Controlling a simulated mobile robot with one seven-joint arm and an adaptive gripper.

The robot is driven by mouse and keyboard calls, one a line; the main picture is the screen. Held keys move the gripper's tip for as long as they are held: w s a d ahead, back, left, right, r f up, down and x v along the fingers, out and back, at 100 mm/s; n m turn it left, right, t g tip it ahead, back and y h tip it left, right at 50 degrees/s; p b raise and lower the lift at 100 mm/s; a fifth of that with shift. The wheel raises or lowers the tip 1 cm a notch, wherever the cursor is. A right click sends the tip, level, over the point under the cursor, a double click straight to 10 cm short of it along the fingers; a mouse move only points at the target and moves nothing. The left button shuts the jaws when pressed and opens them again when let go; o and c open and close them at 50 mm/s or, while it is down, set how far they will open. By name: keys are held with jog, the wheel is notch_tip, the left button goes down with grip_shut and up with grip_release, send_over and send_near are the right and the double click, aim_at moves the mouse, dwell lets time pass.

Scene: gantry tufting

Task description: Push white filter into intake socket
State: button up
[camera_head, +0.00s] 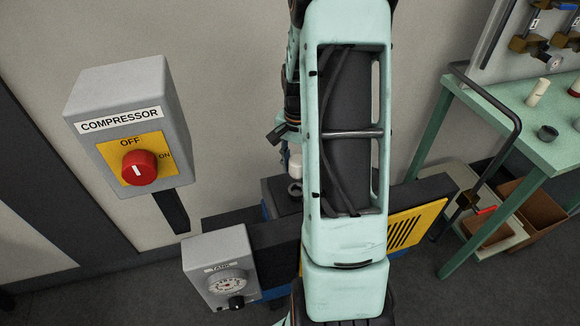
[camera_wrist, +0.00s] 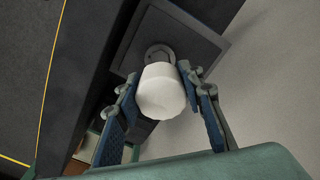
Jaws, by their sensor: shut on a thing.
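The white filter (camera_wrist: 163,92) is a short white cylinder held between the two blue-padded fingers of my gripper (camera_wrist: 160,78) in the wrist view. Its far end points at the intake socket (camera_wrist: 160,52), a dark grey ring on a square dark block. The filter's edge overlaps the ring in this view, so I cannot tell whether they touch. In the head view the white filter (camera_head: 295,163) shows small beside my arm, just above the dark grey socket (camera_head: 294,188) on the compressor. My arm hides much of the gripper there.
The tank gauge box (camera_head: 222,272) stands front left. A yellow vent panel (camera_head: 415,232) is right of my arm. A green table (camera_head: 510,125) stands at right.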

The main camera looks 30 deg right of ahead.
jog(key=shift+s+f+b, duration=0.15)
jog(key=shift+f+b, duration=0.25)
jog(key=shift+f, duration=0.25)
jog(key=shift+f+b, duration=1.3)
jog(key=shift+f, duration=0.6)
jog(key=shift+f+b, duration=0.8)
jog(key=shift+f, duration=0.25)
jog(key=m, duration=0.3)
jog(key=shift+a, duration=0.1)
jog(key=shift+w+m+p, duration=0.2)
jog(key=shift+m+p, duration=0.25)
jog(key=shift+m, duration=1.25)
